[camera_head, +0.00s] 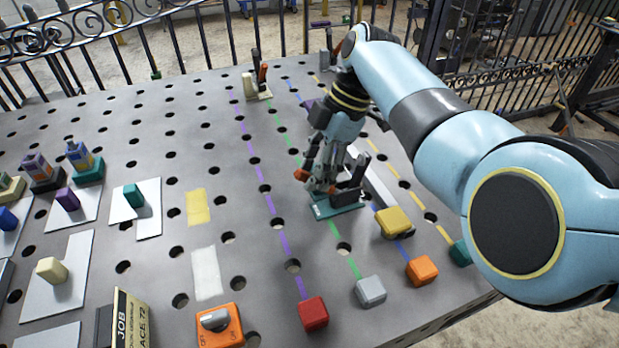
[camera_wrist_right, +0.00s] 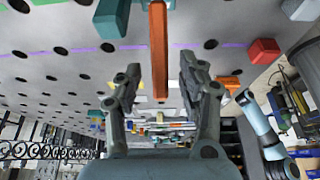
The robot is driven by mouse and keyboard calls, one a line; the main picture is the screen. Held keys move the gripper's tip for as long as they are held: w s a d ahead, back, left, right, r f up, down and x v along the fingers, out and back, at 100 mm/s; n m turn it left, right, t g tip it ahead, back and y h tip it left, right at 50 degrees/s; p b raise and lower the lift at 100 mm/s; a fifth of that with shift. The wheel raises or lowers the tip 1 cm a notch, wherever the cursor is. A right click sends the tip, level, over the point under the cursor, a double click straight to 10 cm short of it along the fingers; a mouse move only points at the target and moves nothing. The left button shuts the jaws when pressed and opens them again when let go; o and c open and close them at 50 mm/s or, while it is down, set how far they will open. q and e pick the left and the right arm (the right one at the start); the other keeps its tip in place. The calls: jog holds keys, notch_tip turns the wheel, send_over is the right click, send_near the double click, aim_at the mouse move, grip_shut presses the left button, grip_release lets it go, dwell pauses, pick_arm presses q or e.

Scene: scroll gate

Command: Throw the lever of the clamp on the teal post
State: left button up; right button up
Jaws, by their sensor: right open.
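The teal clamp base (camera_head: 322,210) sits on the perforated table, right of centre in the head view, with a dark clamp body (camera_head: 352,186) on it. My right gripper (camera_head: 318,182) comes down over this clamp and hides part of it. In the right wrist view an orange lever bar (camera_wrist_right: 158,45) runs between the two open fingers of my right gripper (camera_wrist_right: 163,80), with space visible on both sides. A teal part (camera_wrist_right: 112,18) lies beside the bar. Contact with the lever cannot be made out. My left gripper is not in view.
Another clamp (camera_head: 258,92) with an orange lever stands farther back. A yellow block (camera_head: 393,222), grey block (camera_head: 370,290), orange block (camera_head: 422,270) and red block (camera_head: 313,312) stand nearer the front. An orange switch box (camera_head: 220,326) is at the front edge. The table's middle is mostly clear.

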jog(key=shift+x, duration=1.45)
grip_shut()
